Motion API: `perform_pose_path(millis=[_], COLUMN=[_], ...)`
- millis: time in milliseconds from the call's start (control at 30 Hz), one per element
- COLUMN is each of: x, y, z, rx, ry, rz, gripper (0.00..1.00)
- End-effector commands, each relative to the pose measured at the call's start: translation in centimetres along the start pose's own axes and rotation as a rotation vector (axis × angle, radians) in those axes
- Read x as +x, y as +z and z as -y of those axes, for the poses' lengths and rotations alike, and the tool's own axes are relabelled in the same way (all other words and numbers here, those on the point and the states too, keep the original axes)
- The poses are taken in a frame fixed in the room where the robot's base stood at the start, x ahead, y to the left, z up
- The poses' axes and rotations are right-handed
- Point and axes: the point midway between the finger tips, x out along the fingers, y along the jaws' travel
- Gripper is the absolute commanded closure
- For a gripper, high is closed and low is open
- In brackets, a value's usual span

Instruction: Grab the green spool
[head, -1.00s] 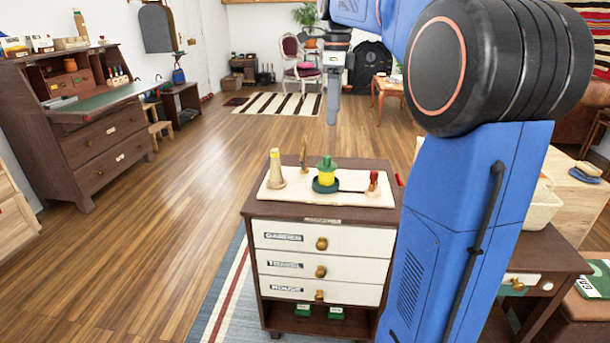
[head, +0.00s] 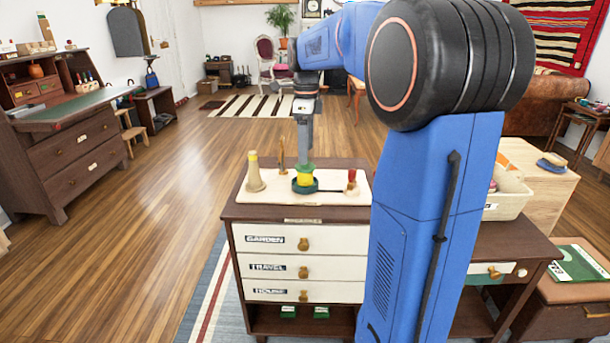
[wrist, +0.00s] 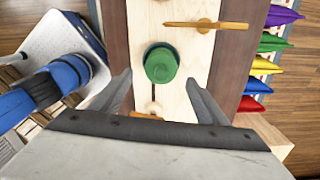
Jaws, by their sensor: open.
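The green spool (wrist: 161,64) stands on a pale board (wrist: 195,60) on top of a small dark wooden cabinet. I cannot tell the exact height gap.
On the board stand a cream cone-like piece (head: 254,175), a thin wooden upright (head: 281,155) and a red-topped piece (head: 351,181).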

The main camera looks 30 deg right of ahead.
Motion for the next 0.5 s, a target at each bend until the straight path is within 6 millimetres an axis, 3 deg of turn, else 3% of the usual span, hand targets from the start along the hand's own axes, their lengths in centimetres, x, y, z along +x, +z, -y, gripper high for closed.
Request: perform_pose_path(millis=[500], x=[5.2], y=[0.1], z=[0.2], rx=[0.0], ry=[0.001], rz=[0.0], gripper=[0.32])
